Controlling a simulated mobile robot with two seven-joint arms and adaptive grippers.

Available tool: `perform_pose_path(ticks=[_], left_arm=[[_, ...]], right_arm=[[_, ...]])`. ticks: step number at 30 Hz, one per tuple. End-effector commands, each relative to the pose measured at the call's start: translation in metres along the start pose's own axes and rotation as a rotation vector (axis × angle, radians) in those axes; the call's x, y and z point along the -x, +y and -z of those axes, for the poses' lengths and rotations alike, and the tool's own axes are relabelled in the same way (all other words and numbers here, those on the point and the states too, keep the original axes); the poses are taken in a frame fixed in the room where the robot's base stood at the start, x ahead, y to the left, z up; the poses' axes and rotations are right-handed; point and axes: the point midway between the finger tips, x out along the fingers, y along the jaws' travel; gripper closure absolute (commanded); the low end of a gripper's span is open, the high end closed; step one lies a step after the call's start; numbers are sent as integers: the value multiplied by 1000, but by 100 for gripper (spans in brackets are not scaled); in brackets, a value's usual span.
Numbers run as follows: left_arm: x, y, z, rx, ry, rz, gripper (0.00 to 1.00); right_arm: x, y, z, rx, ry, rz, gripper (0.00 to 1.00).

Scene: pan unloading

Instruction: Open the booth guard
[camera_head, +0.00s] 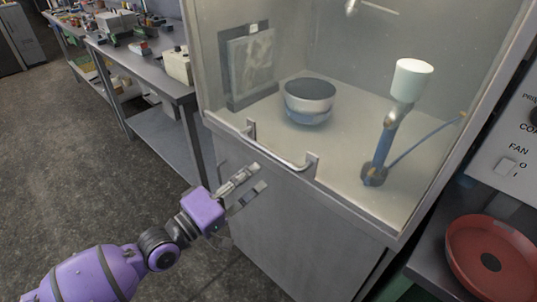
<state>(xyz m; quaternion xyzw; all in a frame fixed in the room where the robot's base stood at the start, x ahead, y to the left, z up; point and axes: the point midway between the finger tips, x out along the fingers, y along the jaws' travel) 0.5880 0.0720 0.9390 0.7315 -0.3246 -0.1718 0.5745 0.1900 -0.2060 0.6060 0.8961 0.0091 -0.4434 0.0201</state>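The booth guard (235,65) is a clear pane across the front of the booth, and it looks lowered. A metal bar handle (277,150) is fixed along its lower edge. My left gripper (254,177) is just below and to the left of the handle, with its two fingers apart and nothing between them. It does not appear to touch the handle. My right gripper is not in view.
Behind the guard are a round metal pan (309,101) and a stand with a white cup-shaped top (411,80). A red round dish (491,258) sits at the lower right below a fan switch panel (510,150). A cluttered workbench (155,75) stands at the left. Floor at left is clear.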

Motion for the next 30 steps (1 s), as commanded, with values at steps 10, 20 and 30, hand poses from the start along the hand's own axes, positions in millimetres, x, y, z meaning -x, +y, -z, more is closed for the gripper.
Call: perform_pose_path(ticks=[10, 20, 30], left_arm=[[-10, 16, 13, 285, 49, -67, 70], [-61, 19, 16, 281, 47, -65, 70], [-77, 18, 16, 280, 47, -62, 70]], right_arm=[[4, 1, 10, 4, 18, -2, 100], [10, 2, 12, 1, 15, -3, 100], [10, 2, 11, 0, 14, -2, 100]])
